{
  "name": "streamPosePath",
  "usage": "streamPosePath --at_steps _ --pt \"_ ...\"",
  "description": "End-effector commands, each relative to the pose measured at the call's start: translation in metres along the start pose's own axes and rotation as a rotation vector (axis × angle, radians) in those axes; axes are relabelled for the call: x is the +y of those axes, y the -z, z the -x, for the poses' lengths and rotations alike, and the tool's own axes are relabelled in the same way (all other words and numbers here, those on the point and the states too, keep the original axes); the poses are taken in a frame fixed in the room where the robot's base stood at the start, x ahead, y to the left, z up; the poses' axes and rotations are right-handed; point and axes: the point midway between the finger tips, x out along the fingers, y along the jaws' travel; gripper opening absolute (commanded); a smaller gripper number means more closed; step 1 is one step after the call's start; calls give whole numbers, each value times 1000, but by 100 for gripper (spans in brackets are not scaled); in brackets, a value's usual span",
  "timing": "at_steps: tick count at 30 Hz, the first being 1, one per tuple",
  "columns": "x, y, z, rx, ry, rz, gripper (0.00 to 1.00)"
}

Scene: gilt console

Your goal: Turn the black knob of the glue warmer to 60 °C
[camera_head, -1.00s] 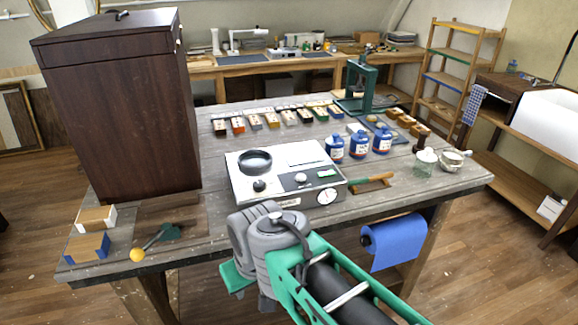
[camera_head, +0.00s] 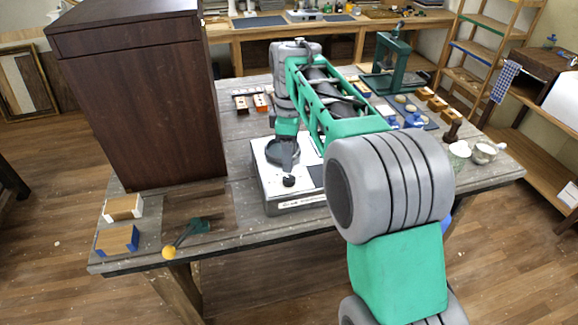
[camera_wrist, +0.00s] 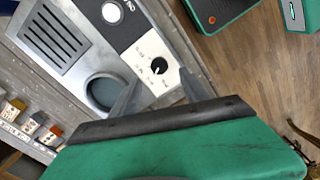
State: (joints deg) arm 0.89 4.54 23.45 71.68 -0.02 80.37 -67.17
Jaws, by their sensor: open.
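The glue warmer (camera_head: 298,206) is a pale box on the workbench, partly hidden by my arm in the head view. In the wrist view (camera_wrist: 75,78) its top shows a round well, a slotted vent and a black panel with a white round control. The black knob (camera_wrist: 159,66) sits on a white plate with small marks around it, too small to read; its pale pointer line cannot be read surely. My gripper (camera_wrist: 159,80) is open and points down over the warmer. The knob appears between its fingertips, apart from both; height is unclear.
A tall dark cabinet (camera_head: 140,105) stands left of the warmer. Wooden blocks (camera_head: 118,239) and a yellow-ended tool (camera_head: 187,236) lie at the front left. Blue jars (camera_head: 414,120) and a mortar-like cup (camera_head: 484,152) stand to the right.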

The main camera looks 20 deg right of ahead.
Motion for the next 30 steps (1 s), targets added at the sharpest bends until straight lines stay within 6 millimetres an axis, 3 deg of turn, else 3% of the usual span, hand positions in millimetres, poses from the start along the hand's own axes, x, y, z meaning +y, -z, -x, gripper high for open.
streamPosePath --at_steps 4,15,23,30 --pt "2 1 -13 -3 7 24 53" --pt "2 2 -72 -1 2 22 53" --pt "2 2 -77 0 -1 22 53" --pt "2 2 -77 0 -1 21 35"
